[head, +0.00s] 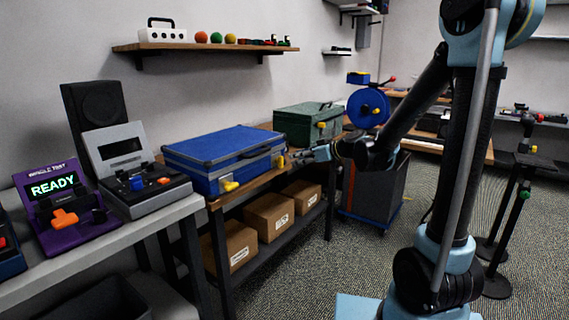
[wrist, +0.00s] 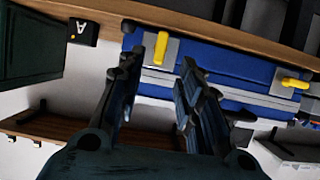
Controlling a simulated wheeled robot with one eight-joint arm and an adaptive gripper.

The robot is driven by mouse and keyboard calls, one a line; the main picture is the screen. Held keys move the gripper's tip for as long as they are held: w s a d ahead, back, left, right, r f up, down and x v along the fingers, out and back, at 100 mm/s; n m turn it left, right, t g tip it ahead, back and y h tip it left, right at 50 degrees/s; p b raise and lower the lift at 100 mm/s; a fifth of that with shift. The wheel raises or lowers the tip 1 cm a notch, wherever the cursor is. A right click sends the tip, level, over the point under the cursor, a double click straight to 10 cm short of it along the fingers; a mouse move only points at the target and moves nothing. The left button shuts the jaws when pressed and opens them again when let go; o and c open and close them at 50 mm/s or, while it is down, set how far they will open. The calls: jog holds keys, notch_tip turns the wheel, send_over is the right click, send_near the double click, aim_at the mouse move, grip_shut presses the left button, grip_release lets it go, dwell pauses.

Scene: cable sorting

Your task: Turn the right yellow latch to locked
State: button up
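The blue case (head: 222,152) lies closed on the wooden bench, with two yellow latches on its front. The right yellow latch (head: 279,161) is near the case's right front corner. In the wrist view, which is upside down, this latch (wrist: 161,48) stands along the case's height. The left yellow latch (head: 229,186) lies sideways; it also shows in the wrist view (wrist: 294,83). My gripper (head: 296,157) is just in front of the right latch. Its fingers (wrist: 158,68) are open and empty, with the latch in line with the gap. I cannot tell whether they touch it.
A grey device (head: 130,170) and a purple READY device (head: 68,208) stand at left. Cardboard boxes (head: 268,216) sit beneath the bench. A wall shelf (head: 205,47) hangs above.

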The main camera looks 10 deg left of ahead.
aim_at(283, 161)
jog(key=shift+x, duration=4.3)
grip_shut()
